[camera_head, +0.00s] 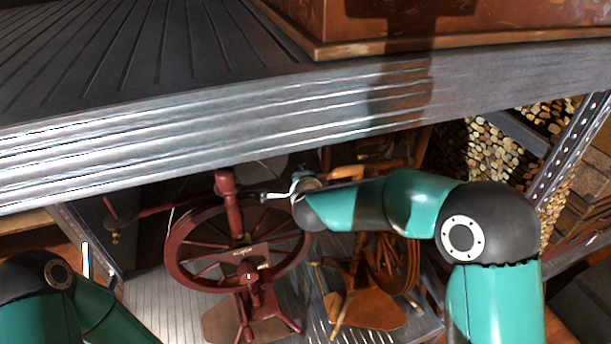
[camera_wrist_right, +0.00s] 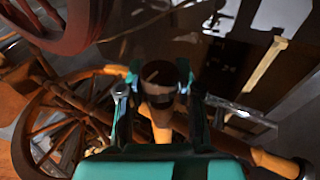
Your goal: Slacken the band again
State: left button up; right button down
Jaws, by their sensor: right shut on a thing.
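A dark red spinning wheel (camera_head: 180,262) stands on the lower shelf in the head view, with a red upright post (camera_head: 229,200) at its top. My right gripper (camera_head: 277,195) reaches in from the right beside the wheel's upper right rim. In the right wrist view its fingers (camera_wrist_right: 159,92) are closed on both sides of a dark brown rounded knob (camera_wrist_right: 160,74). A lighter wooden shaft shows below the knob. The red wheel's rim also shows at the upper left there (camera_wrist_right: 62,32). I cannot make out the band clearly. My left gripper is outside the views.
A brown wooden spinning wheel (camera_head: 366,306) stands right of the red one; it also shows in the right wrist view (camera_wrist_right: 24,140). The ridged metal shelf (camera_head: 200,140) overhangs both. A metal upright (camera_head: 575,140) and stacked logs (camera_head: 495,155) are at the right.

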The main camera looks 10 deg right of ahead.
jog(key=shift+f, duration=0.15)
jog(key=c, duration=0.7)
grip_release()
jog(key=shift+c, duration=0.2)
jog(key=shift+s+r, duration=0.25)
jog(key=v, duration=1.1)
jog(key=shift+s, duration=0.2)
